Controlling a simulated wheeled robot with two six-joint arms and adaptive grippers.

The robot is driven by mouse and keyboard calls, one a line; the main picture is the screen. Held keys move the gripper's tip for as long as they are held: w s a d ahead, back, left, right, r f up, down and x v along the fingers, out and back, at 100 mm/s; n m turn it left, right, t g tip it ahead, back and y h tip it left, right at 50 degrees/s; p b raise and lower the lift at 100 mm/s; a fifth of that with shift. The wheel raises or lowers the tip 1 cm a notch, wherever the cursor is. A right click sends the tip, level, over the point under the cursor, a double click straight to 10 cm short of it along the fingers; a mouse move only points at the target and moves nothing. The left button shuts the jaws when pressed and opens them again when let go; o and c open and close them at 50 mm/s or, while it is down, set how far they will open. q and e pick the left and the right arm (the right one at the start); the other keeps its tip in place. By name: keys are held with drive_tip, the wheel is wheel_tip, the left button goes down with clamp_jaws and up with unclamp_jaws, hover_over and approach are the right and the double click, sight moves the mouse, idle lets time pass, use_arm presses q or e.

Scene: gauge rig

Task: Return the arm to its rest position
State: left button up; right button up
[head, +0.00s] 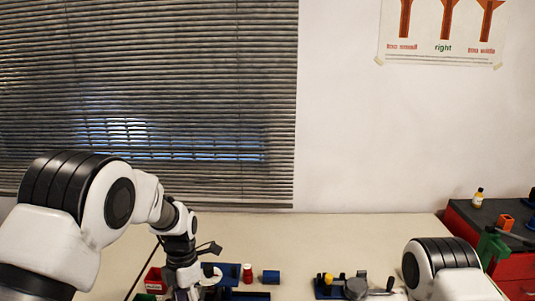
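My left arm (118,203) comes in from the left and bends down over the table. Its gripper (188,293) points down at the bottom edge of the picture, among the small parts. The fingertips are cut off or hidden, so I cannot tell whether it is open or holds anything. My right arm (440,262) shows only as a white and black joint at the bottom right. The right gripper is out of view.
Beside the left gripper are a red box (155,282), a blue block (230,271), a red cylinder (248,273) and a blue cylinder (271,277). A blue-based fixture (355,287) with a lever stands right of centre. A red cabinet (515,267) stands at right. The back table (330,235) is clear.

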use_arm(q)
drive_tip(key=s+a+f+m, duration=0.2)
drive_tip(key=s+f+m, duration=0.5)
drive_tip(key=s+m, duration=0.2)
drive_tip(key=s+a+f+m+t, duration=0.1)
drive_tip(key=s+a+f+m, duration=0.1)
drive_tip(key=s+f+m, duration=0.6)
drive_tip(key=s+a+f+m, duration=0.2)
drive_tip(key=s+f+m, duration=0.5)
drive_tip(key=s, duration=0.8)
drive_tip(key=m+b, duration=0.1)
drive_tip(key=m, duration=0.1)
drive_tip(key=shift+s+a+f+m+t, duration=0.25)
drive_tip(key=shift+s+f+m+t, duration=0.05)
drive_tip(key=shift+s+f+t, duration=0.1)
